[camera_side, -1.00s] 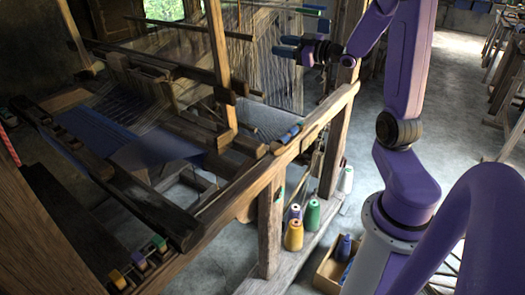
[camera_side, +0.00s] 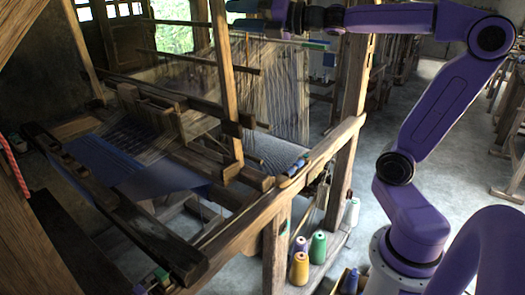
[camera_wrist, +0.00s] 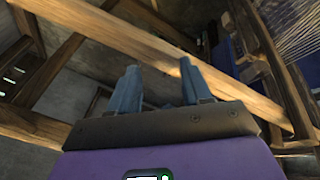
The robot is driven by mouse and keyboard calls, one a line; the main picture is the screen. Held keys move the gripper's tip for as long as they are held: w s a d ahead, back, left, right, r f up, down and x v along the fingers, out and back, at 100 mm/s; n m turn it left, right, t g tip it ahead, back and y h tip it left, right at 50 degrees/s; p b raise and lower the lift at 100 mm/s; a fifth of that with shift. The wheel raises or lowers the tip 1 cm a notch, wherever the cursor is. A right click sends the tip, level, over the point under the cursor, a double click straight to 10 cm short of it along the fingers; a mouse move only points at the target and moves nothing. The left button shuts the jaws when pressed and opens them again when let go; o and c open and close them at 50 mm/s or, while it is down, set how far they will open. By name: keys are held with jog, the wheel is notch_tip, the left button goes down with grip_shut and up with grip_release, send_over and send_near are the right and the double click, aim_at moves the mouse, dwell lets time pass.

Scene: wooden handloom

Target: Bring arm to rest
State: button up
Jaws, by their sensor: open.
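My gripper (camera_side: 246,14) is at the top edge of the side view, above the back part of the wooden handloom (camera_side: 140,212). Its blue fingers are spread apart with nothing between them; the picture's top edge partly cuts them off. In the wrist view my gripper (camera_wrist: 157,70) shows two separated blue fingers, with loom beams (camera_wrist: 120,35) beyond them. The side view shows blue cloth (camera_side: 105,160) on the loom and pale warp threads (camera_side: 285,85) hanging below my gripper. I see no contact between the fingers and the loom.
An upright post (camera_side: 222,80) stands close to my gripper in the side view. Thread cones, including a green one (camera_side: 318,247) and a yellow one (camera_side: 299,268), stand beside the loom's near right leg. Open floor (camera_side: 425,85) lies to the right.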

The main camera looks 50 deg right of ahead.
jog(key=s+a+f+m+g+h, duration=0.1)
jog(key=s+a+f+m+g, duration=0.25)
jog(key=f, duration=0.25)
jog(key=s+a+f+m+g, duration=0.2)
jog(key=a+f+m, duration=0.1)
jog(key=f+m, duration=0.3)
jog(key=s+a+f+m+g+h, duration=0.1)
jog(key=s+a+f+m+g, duration=0.2)
jog(key=f, duration=0.4)
jog(key=s+f+m+g+h, duration=0.2)
jog(key=s+f+g, duration=0.2)
jog(key=s, duration=0.6)
jog(key=s+d+f+m+g+h, duration=0.1)
jog(key=s+f+m+g, duration=0.2)
jog(key=s+f, duration=0.6)
jog(key=shift+s+d+f+g+h, duration=0.15)
jog(key=shift+s+d+g+h, duration=0.2)
jog(key=shift+s+g, duration=0.4)
